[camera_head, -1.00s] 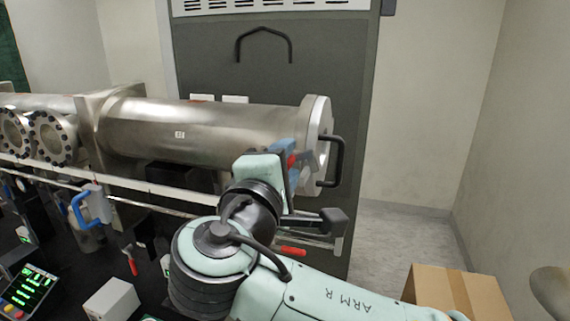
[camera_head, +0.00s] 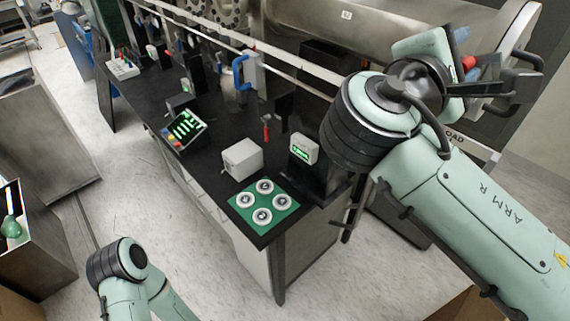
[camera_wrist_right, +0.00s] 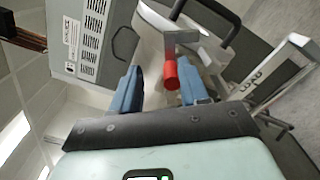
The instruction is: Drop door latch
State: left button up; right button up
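The round chamber door (camera_head: 522,28) is at the right end of the steel cylinder in the head view. The door latch, with its red grip (camera_wrist_right: 170,76) on a metal bar, is in the right wrist view. My right gripper (camera_wrist_right: 161,73) is open, with its two blue fingers on either side of the red grip and visible gaps between. In the head view the right gripper (camera_head: 466,52) is by the door, partly hidden by its own wrist. My left arm shows at the bottom left, but its gripper is out of view.
A steel cylinder (camera_head: 400,22) runs along the back of a black bench (camera_head: 215,110). The bench holds a green mat (camera_head: 243,203) with round discs, a white box (camera_head: 242,158) and a lit control panel (camera_head: 184,130). Light floor lies clear left of the bench.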

jog(key=s+a+n+b, duration=0.2)
jog(key=s+a+b, duration=0.3)
jog(key=s+a, duration=0.5)
jog(key=w+a+f+n+t+y, duration=0.1)
jog(key=w+a+f+n+y, duration=0.1)
jog(key=w+a+f, duration=0.3)
jog(key=w+a+f+n+t+y, duration=0.1)
jog(key=w+a+f+n+y, duration=0.15)
jog(key=w+f, duration=0.45)
pick_arm(q)
jog(key=s+f, duration=0.5)
jog(key=f, duration=0.2)
jog(key=shift+s+g, duration=0.2)
jog(key=shift+g, duration=0.1)
pick_arm(e)
jog(key=w+a+f+n+y, duration=0.1)
jog(key=w+f, duration=0.3)
jog(key=f, duration=0.5)
jog(key=w+a+f+n+g+y, duration=0.1)
jog(key=w+a+f+y, duration=0.1)
jog(key=f, duration=0.6)
jog(key=shift+w+a+f+n+g, duration=0.35)
jog(key=shift+w+a, duration=0.35)
jog(key=shift+w, duration=0.3)
